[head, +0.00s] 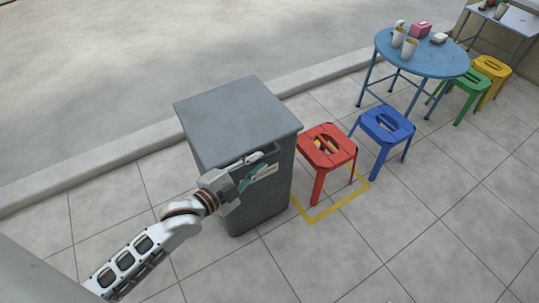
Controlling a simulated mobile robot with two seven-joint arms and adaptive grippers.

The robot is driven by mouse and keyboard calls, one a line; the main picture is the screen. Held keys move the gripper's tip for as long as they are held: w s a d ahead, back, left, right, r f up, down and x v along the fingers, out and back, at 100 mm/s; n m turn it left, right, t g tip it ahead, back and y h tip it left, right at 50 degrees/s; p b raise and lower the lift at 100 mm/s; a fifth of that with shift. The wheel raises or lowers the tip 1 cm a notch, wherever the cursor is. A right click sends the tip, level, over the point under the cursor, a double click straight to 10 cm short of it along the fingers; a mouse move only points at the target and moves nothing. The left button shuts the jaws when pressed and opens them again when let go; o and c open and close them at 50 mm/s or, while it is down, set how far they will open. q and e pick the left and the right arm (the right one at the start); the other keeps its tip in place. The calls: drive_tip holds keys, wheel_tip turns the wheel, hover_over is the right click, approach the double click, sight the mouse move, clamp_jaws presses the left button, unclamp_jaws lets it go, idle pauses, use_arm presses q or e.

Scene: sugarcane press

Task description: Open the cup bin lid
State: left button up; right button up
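The cup bin (262,205) is a dark grey box-shaped bin standing on the paving in the middle of the head view. Its flat grey lid (237,110) lies level on top and is shut. My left gripper (262,166) is at the bin's near side, just under the lid's front edge. Its fingers overlap a pale and teal patch there, so I cannot tell whether they are open or shut, or touching the bin. My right gripper is not in view.
A red stool (326,145) stands close to the bin's right, by a yellow floor marking (340,208). A blue stool (386,127) and a round blue table (421,53) with cups are farther right. A kerb (100,171) runs behind the bin. The paving at front right is clear.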

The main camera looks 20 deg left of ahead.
sight(264, 159)
use_arm(q)
drive_tip(key=x, duration=0.3)
drive_tip(key=shift+w+d+f+b, duration=0.1)
drive_tip(key=shift+w+f+b, duration=0.05)
drive_tip(key=shift+f+b, duration=0.25)
drive_tip(key=shift+w+d, duration=0.2)
drive_tip(key=shift+w, duration=0.4)
drive_tip(key=shift+r, duration=0.1)
clamp_jaws()
